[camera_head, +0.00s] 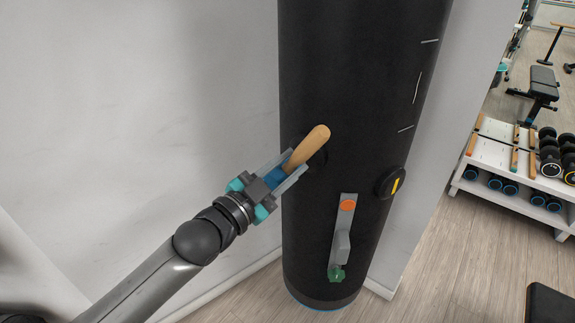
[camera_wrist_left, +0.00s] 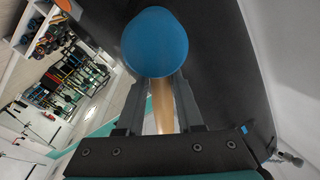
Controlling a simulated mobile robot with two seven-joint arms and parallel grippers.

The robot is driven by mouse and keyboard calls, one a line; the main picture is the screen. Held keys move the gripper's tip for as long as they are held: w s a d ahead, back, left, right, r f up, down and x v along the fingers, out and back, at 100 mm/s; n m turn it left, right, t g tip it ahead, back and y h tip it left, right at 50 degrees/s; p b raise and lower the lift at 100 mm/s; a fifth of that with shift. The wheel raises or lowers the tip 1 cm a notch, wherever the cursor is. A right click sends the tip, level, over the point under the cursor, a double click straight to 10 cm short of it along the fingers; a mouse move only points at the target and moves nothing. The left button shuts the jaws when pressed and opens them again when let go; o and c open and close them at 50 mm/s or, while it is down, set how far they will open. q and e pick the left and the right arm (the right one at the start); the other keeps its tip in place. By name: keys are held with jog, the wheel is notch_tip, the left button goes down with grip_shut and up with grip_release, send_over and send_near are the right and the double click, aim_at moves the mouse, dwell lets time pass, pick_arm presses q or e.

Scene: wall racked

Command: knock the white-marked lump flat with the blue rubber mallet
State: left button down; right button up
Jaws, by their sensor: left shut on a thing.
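My left gripper (camera_head: 286,172) is shut on the blue rubber mallet, in front of the black padded column. In the head view the mallet's wooden handle (camera_head: 308,146) points up and right past the fingertips, and its blue head (camera_head: 272,178) shows between the fingers. In the left wrist view the blue head (camera_wrist_left: 155,42) covers the fingertips, with the handle (camera_wrist_left: 162,105) between the fingers. My right gripper is not in view.
The black column (camera_head: 350,70) bears a black round lump with a yellow mark (camera_head: 390,183). Below is a grey plate (camera_head: 341,240) with an orange disc and a green knob. White walls stand close behind. A dumbbell rack (camera_head: 500,192) stands at the right, beyond open floor.

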pick_arm(q)
jog(key=shift+r, duration=0.1)
jog(key=b+x, duration=0.1)
jog(key=x, duration=0.2)
jog(key=shift+w+d+f, duration=0.2)
jog(key=shift+w, duration=0.1)
jog(key=shift+r+p+v, duration=0.2)
jog(key=shift+p+v, duration=0.55)
jog(key=shift+v, duration=0.25)
jog(key=shift+s+a, duration=0.1)
jog(key=shift+s, duration=0.05)
jog(key=shift+s+p, duration=0.15)
jog(key=shift+p, duration=0.25)
